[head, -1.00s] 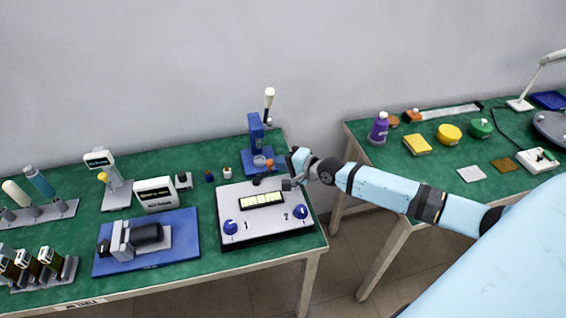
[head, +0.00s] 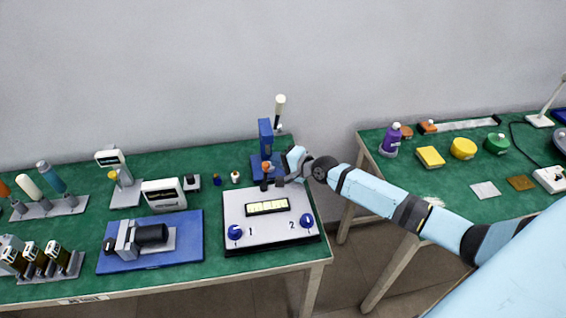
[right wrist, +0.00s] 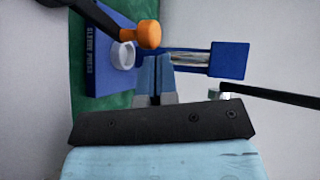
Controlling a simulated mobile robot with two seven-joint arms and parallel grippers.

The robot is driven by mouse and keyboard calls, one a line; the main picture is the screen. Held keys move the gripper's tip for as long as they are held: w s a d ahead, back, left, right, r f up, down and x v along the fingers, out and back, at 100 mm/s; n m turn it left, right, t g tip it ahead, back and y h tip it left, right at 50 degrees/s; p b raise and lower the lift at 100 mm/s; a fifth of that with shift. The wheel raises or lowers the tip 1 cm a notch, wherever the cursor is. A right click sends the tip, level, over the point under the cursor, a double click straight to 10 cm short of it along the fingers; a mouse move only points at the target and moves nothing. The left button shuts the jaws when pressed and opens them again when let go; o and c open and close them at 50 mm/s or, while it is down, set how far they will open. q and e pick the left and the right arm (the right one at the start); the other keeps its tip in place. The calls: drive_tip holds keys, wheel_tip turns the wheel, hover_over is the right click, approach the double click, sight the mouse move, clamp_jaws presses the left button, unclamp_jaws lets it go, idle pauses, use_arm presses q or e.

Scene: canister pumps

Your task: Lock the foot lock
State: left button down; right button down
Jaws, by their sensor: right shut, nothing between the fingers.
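The blue sleeve press (head: 265,135) stands at the back right of the left table; its lettered base (right wrist: 97,60) shows in the right wrist view. An orange knob (head: 266,167) on a dark arm is at its foot, and I take this to be the foot lock. The knob (right wrist: 147,33) is beside a white ring (right wrist: 122,55) on the base. My right gripper (head: 279,182) is shut and empty, low beside the press. Its fingertips (right wrist: 157,62) are close to the knob; I cannot tell whether they touch. My left gripper is not in view.
A grey control panel (head: 240,212) with two blue knobs lies in front of the press. The press's white-tipped hand lever (head: 279,106) stands up behind. A blue plate (head: 192,245) with a motor-like unit is on the left. A second table (head: 455,200) stands right, across a gap.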

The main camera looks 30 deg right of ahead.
drive_tip(key=shift+w+a, duration=0.3)
drive_tip(key=shift+w, duration=0.25)
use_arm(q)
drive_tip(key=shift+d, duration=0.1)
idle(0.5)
